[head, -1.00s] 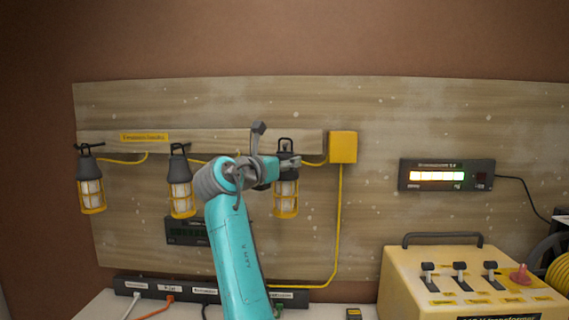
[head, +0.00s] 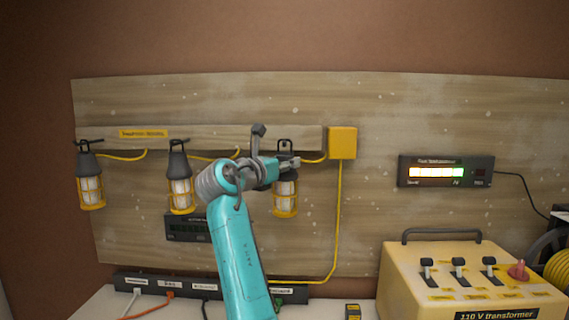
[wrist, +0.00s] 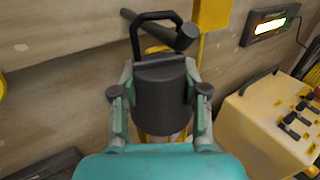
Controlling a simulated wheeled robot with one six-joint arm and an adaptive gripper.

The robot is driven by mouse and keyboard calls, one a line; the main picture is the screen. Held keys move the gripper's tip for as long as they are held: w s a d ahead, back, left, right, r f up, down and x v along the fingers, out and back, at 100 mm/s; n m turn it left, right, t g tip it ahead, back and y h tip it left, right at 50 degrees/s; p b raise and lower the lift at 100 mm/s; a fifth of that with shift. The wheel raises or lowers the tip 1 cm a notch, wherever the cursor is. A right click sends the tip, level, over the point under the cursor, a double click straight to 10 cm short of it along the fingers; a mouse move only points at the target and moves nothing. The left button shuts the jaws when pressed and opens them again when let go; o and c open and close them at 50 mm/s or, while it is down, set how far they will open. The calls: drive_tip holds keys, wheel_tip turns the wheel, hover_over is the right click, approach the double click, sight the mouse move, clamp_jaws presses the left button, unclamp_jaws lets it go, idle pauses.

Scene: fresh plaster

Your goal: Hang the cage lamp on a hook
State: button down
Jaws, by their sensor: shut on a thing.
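The cage lamp (head: 285,196) has a dark cap, a yellow cage and a loop on top, and is upright in front of the board at the right end of the wooden rail. My gripper (head: 288,162) is shut on its cap. In the wrist view, the dark cap (wrist: 162,95) sits between both fingers of my gripper (wrist: 160,78), and the cage below is mostly hidden. A dark hook peg (wrist: 186,38) crosses the lamp's loop (wrist: 155,16); I cannot tell whether the loop bears on it. Two like lamps hang further left, a middle one (head: 181,193) and a left one (head: 91,190).
A yellow junction box (head: 342,143) with a yellow cable is close right of the lamp. A lit meter (head: 446,172) is on the board. A yellow transformer (head: 465,268) stands on the bench at right. A dark power strip (head: 190,289) runs along the bench's back.

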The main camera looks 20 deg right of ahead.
drive_tip(key=c, duration=0.5)
unclamp_jaws()
drive_tip(key=shift+a, duration=0.1)
